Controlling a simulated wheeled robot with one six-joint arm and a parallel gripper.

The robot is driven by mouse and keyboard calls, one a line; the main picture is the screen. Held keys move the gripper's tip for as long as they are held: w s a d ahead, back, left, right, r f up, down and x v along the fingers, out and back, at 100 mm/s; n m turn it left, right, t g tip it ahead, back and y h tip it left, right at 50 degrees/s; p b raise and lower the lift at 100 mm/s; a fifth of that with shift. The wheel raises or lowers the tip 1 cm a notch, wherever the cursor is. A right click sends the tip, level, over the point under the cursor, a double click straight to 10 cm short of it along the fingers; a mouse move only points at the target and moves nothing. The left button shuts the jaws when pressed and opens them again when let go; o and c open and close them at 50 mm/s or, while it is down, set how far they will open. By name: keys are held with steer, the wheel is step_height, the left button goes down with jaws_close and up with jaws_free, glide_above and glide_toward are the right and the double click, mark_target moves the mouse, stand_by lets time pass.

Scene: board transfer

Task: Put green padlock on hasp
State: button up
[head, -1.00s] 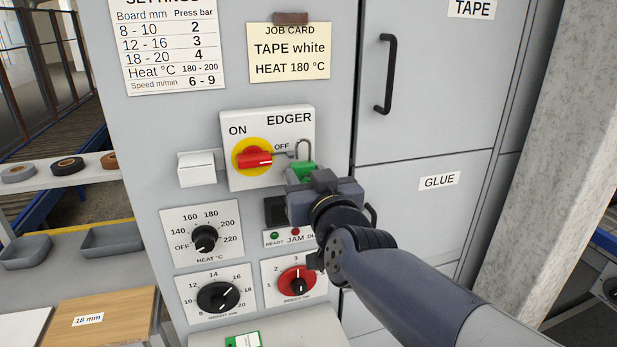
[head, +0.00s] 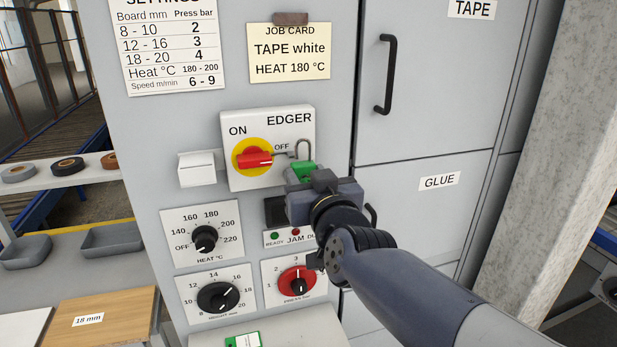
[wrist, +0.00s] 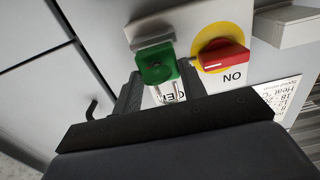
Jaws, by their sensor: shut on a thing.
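The green padlock (head: 302,171) is held upright at the right side of the EDGER switch plate (head: 240,180), with its grey shackle (head: 304,147) upward. My gripper (head: 302,182) is shut on the padlock body. The grey hasp (head: 283,154) sticks out right of the red switch handle (head: 253,160), below the OFF label. The shackle's left leg is at the hasp's end; I cannot tell whether it passes through. In the wrist view, which is upside down, the green padlock (wrist: 157,64) sits between the fingers, beside the red handle (wrist: 224,58).
A white box (head: 196,169) is left of the switch plate. The heat dial (head: 205,239) and red pressure dial (head: 298,281) lie below. A black cabinet handle (head: 386,75) is at upper right. A green-edged tag (head: 243,340) lies at the bottom.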

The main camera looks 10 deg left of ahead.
steer(key=shift+x, duration=1.1)
steer(key=o, duration=1.1)
steer(key=shift+c, duration=0.2)
steer(key=shift+s+d, duration=0.1)
steer(key=v, duration=1)
steer(key=shift+s+p, duration=0.25)
steer(key=shift+p, duration=0.05)
steer(key=shift+c, duration=0.3)
